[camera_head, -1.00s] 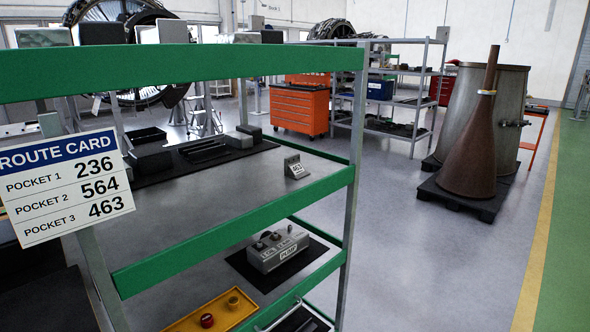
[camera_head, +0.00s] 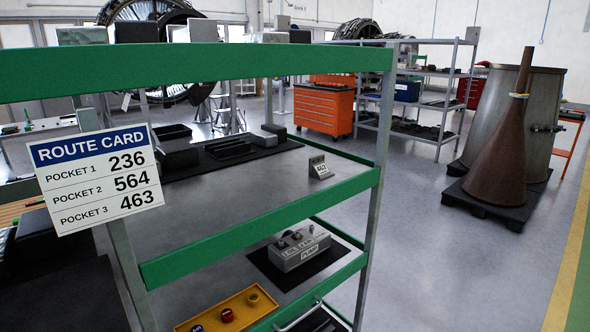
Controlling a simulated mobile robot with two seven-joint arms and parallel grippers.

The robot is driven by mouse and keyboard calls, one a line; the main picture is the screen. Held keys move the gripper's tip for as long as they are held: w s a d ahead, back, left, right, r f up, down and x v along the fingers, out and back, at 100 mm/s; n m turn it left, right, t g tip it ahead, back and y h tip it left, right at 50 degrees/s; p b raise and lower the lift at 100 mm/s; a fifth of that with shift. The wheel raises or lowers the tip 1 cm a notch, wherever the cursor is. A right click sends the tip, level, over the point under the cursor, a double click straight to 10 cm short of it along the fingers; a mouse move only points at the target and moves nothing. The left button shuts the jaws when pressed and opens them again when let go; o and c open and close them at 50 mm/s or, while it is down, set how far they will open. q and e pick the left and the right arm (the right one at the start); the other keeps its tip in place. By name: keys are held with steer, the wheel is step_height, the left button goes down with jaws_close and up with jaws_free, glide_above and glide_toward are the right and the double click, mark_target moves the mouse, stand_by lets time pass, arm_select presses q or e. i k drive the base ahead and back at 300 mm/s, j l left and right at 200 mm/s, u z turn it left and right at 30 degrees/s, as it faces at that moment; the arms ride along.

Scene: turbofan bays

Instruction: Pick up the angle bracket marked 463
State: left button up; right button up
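The angle bracket marked 463 (camera_head: 320,169) is a small grey piece with a white label. It stands on the grey upper shelf (camera_head: 250,190) of the green-edged rack, near the shelf's right end and apart from the other items. The label is small but reads as 463. A route card (camera_head: 97,178) hangs at the rack's left post and lists pocket 1 as 236, pocket 2 as 564 and pocket 3 as 463. Neither of my grippers shows in this view.
Green rails (camera_head: 250,232) edge the shelf's front. Black trays (camera_head: 229,149) and dark boxes sit at its back left. Below are a grey pump box (camera_head: 301,250) and a yellow tray (camera_head: 233,309). Clear floor lies right of the rack, before a brown cone (camera_head: 505,160) on a black pallet.

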mark_target(318, 168)
steer(key=l+u, duration=0.1)
steer(key=u, duration=0.3)
steer(key=i+l+u, duration=0.1)
steer(key=u, duration=0.3)
steer(key=l+u, duration=0.2)
steer(key=u, duration=0.2)
steer(key=l+u, duration=0.3)
steer(key=l, duration=0.15)
steer(key=l+u, duration=0.3)
steer(key=l, duration=0.15)
steer(key=l+u, duration=0.15)
steer(key=l, duration=0.3)
steer(key=k+l+u, duration=0.15)
steer(key=l, duration=0.3)
steer(key=l+u, duration=0.15)
steer(key=l, duration=0.3)
steer(key=k+l+u, duration=0.1)
steer(key=l, duration=0.35)
steer(key=k+l, duration=0.15)
steer(key=l, duration=0.25)
steer(key=k+l, duration=0.15)
steer(key=l, duration=0.25)
steer(key=k+l, duration=0.15)
steer(key=l, duration=0.3)
steer(key=k+l, duration=0.1)
steer(key=l, duration=0.3)
steer(key=k+l, duration=0.15)
steer(key=l, duration=0.25)
steer(key=u, duration=0.05)
